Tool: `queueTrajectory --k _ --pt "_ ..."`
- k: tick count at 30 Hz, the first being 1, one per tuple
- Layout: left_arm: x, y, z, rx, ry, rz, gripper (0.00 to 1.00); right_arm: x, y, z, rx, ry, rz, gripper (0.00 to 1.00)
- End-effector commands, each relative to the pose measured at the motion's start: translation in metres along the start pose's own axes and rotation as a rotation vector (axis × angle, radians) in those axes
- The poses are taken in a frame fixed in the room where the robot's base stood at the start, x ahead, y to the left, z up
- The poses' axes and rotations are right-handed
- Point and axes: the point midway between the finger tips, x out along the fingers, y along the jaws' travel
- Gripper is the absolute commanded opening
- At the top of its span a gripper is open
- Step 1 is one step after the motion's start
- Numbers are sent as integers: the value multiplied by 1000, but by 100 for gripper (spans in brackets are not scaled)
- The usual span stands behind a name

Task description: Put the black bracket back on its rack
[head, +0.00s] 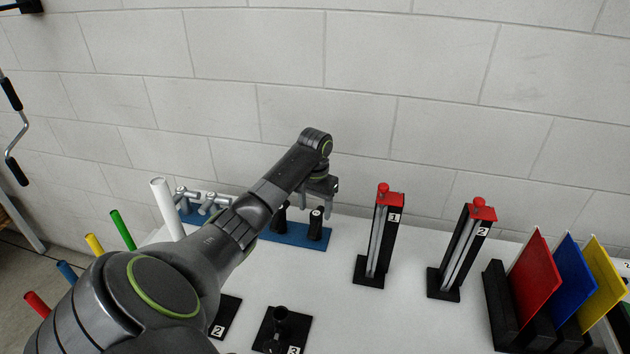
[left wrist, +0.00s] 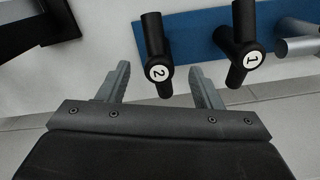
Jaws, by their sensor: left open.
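Two black brackets stand on a blue rack (head: 290,238) by the wall; the left wrist view shows their round ends marked 2 (left wrist: 157,72) and 1 (left wrist: 250,59) and the blue rack strip (left wrist: 190,40). My left gripper (head: 317,207) is open above the rack's right end. In the left wrist view its two fingers (left wrist: 160,78) appear on either side of the bracket marked 2; I cannot tell whether they touch it. Another black piece (head: 281,318) stands on a black base marked 3 at the table's front. My right gripper is not in view.
Grey metal pieces (head: 205,198) sit at the rack's left part. Two tall red-topped stands (head: 379,235) (head: 462,250) are to the right, then red (head: 536,276), blue and yellow plates. My left arm hides much of the left table. The table's middle is clear.

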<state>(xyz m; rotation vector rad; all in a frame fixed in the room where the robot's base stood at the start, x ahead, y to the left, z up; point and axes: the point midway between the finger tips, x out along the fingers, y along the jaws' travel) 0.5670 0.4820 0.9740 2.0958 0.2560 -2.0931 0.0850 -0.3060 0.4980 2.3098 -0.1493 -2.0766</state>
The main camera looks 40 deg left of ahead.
Motion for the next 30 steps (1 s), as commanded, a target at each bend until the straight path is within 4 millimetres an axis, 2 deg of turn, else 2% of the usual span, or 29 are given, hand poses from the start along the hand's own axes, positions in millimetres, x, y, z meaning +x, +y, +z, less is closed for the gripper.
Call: queueTrajectory --k 3,8,10,16,26,29,30 --pt "-31 0 -1 2 7 -2 59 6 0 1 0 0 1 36" --pt "-68 -1 -1 0 6 -3 59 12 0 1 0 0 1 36" --pt "-81 0 0 0 0 -1 59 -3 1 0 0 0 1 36" --pt "-93 0 0 0 0 -1 59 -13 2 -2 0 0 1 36" --pt "-94 2 -1 1 5 1 59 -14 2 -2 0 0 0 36" --pt "-98 14 -8 5 43 17 59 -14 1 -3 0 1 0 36" --pt "-100 23 -13 7 70 30 59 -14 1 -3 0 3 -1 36"
